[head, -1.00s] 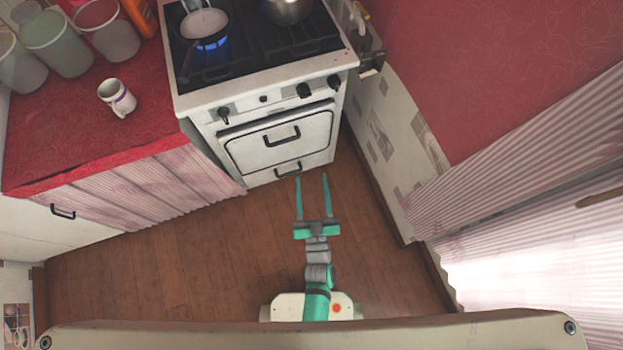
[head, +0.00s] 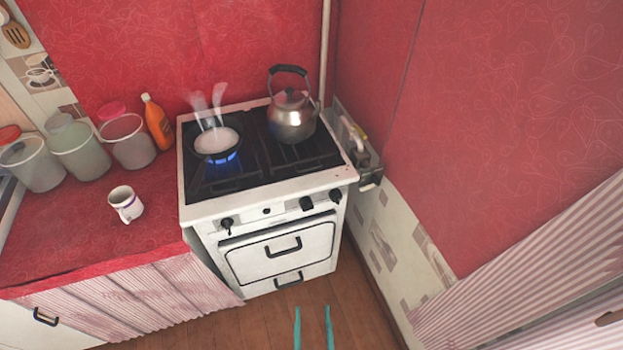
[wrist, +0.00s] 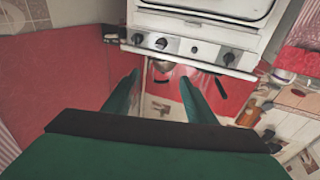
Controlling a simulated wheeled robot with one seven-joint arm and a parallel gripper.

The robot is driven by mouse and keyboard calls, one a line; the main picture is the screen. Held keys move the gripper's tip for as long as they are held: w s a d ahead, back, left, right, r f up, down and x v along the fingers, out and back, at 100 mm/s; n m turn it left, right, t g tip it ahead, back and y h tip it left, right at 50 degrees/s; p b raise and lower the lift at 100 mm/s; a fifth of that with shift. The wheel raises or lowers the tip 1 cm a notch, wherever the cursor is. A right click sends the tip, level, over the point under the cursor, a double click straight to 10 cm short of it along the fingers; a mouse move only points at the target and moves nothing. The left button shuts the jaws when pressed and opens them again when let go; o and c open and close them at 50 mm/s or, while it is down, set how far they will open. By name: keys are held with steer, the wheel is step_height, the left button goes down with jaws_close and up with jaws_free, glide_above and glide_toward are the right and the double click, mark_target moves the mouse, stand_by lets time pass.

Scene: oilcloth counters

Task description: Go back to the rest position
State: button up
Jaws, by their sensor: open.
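My gripper (head: 313,312) shows only its two thin teal fingers at the bottom edge of the head view. They are apart, with nothing between them, over the wooden floor in front of the stove. The rest of my arm is out of that view. In the wrist view my gripper (wrist: 160,78) also has its fingers spread and empty, with the stove front and its knobs beyond them.
The white stove (head: 275,250) holds a steaming pan (head: 216,143) over a blue flame and a kettle (head: 291,115). A white mug (head: 126,205), several jars and an orange bottle (head: 157,122) stand on the red counter (head: 70,240). Bare floor (head: 355,310) lies before the stove.

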steer(key=shift+s, duration=0.1)
steer(key=s+r+g, duration=0.4)
steer(key=s+r, duration=0.6)
steer(key=s, duration=0.4)
steer(key=shift+s+a+r+h, duration=0.3)
steer(key=shift+s+a+r, duration=0.1)
